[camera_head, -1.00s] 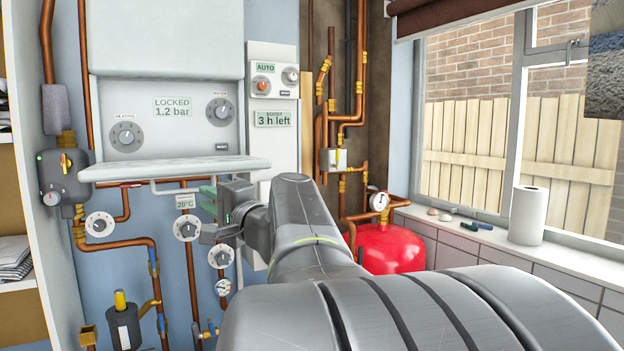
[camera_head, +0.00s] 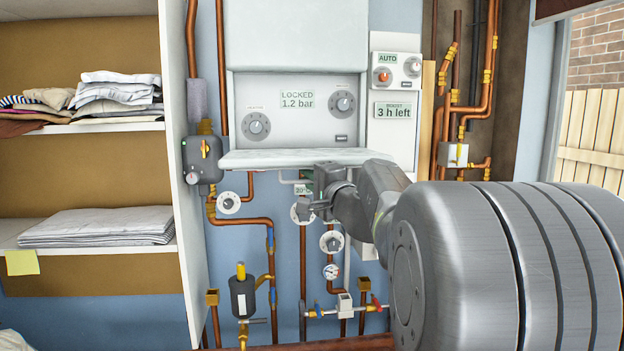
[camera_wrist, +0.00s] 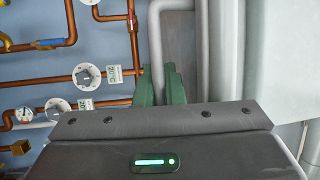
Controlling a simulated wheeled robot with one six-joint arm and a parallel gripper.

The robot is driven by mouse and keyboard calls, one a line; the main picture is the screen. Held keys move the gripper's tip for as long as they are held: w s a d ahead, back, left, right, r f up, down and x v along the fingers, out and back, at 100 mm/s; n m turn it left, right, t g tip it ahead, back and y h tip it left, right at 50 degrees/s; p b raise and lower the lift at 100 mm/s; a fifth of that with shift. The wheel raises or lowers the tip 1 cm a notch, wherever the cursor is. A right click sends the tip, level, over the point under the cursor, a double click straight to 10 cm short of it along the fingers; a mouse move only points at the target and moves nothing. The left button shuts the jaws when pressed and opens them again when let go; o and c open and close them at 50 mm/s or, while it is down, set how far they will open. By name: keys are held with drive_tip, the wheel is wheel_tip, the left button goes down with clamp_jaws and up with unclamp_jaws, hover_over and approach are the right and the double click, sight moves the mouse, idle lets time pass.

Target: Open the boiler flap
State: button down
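The boiler flap (camera_head: 295,158) is a pale panel under the boiler's control panel (camera_head: 300,108) in the head view. It stands out roughly level from the boiler's lower edge, and the dials and the "LOCKED 1.2 bar" display above it are exposed. My gripper (camera_head: 306,192) is just below the flap's right part, in front of the pipes. In the wrist view its green fingers (camera_wrist: 160,88) show a narrow gap with a grey pipe behind, and nothing is seen held. Whether the gripper touches the flap cannot be told.
Copper pipes with valves and dials (camera_head: 229,202) run below the boiler. A grey valve unit (camera_head: 202,160) is left of the flap. Shelves with folded laundry (camera_head: 98,226) stand at the left. A switch panel (camera_head: 397,75) is at the right of the boiler.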

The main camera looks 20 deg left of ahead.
drive_tip(key=shift+r, duration=0.1)
drive_tip(key=shift+s+d+r+b, duration=0.1)
drive_tip(key=shift+r+b, duration=0.05)
drive_tip(key=shift+r, duration=0.55)
drive_tip(key=shift+s+r+b, duration=0.1)
drive_tip(key=shift+r+b, duration=0.05)
drive_tip(key=shift+r, duration=0.5)
drive_tip(key=c, duration=1.8)
unclamp_jaws()
drive_tip(key=shift+d, duration=0.1)
drive_tip(key=shift+s+d+f, duration=0.15)
drive_tip(key=shift+d, duration=0.05)
drive_tip(key=b+v, duration=0.4)
drive_tip(key=v, duration=0.9)
